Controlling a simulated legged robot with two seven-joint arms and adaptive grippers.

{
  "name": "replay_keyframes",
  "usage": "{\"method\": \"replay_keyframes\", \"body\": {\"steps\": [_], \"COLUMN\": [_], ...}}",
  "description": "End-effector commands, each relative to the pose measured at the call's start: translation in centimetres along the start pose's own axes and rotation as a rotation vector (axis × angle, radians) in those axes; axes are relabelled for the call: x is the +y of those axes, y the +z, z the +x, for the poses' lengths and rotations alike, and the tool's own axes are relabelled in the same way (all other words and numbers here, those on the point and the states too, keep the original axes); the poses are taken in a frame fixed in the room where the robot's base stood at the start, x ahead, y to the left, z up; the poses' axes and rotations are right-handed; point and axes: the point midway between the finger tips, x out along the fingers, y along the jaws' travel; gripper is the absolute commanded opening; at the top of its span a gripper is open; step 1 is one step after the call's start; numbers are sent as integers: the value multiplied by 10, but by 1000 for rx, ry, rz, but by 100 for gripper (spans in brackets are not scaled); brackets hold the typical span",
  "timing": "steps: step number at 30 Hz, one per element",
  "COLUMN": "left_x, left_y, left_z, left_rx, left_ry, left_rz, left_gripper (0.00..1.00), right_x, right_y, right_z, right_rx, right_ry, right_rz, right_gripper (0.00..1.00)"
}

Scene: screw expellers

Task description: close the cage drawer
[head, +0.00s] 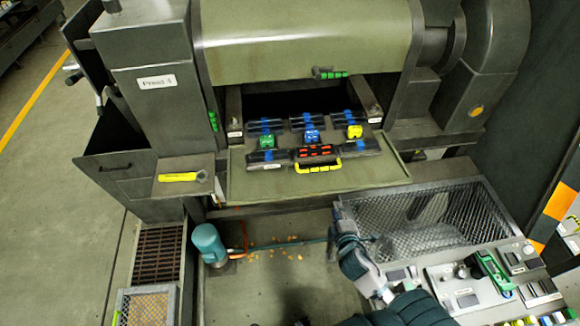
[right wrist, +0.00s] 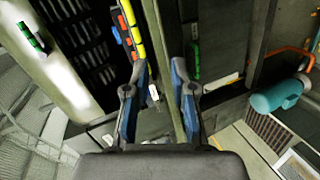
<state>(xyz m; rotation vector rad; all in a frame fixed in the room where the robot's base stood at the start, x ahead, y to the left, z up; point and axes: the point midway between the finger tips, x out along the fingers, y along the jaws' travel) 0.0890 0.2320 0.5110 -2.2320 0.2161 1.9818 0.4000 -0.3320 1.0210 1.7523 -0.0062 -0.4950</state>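The cage drawer appears to be the dark barred unit (head: 268,157) in the press opening, with blue, green and yellow clamps on it. Its front has a yellow handle (head: 318,168) with a red-marked block above it. It sits out over an olive front panel (head: 245,188). My right gripper (head: 341,212) is below and to the right of the handle, apart from it. In the right wrist view, its two blue fingers (right wrist: 159,66) are spread with nothing gripped. The yellow handle (right wrist: 133,30) shows beyond the left finger. My left gripper is not seen.
A mesh-covered bin (head: 435,222) and a control console (head: 480,280) lie right of my right arm. A teal cylinder (head: 209,243) stands on the floor area at left, beside scattered orange bits. A press cabinet (head: 150,80) stands upper left. The space just before the panel is open.

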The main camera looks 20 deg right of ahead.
Motion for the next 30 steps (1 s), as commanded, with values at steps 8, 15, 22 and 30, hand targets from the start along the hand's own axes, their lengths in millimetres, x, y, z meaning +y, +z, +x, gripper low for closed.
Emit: {"method": "replay_keyframes", "body": {"steps": [8,15,22,30], "left_x": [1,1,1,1], "left_y": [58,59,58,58], "left_z": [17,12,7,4], "left_rx": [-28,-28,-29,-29], "left_ry": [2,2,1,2], "left_rz": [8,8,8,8], "left_gripper": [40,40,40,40], "right_x": [28,35,41,46], "right_y": [-7,-9,-13,-17], "right_z": [11,46,101,157], "right_rx": [59,58,58,58], "right_ry": [118,124,122,120], "right_rz": [-176,-181,-178,-176], "right_gripper": [25,25,25,25]}}
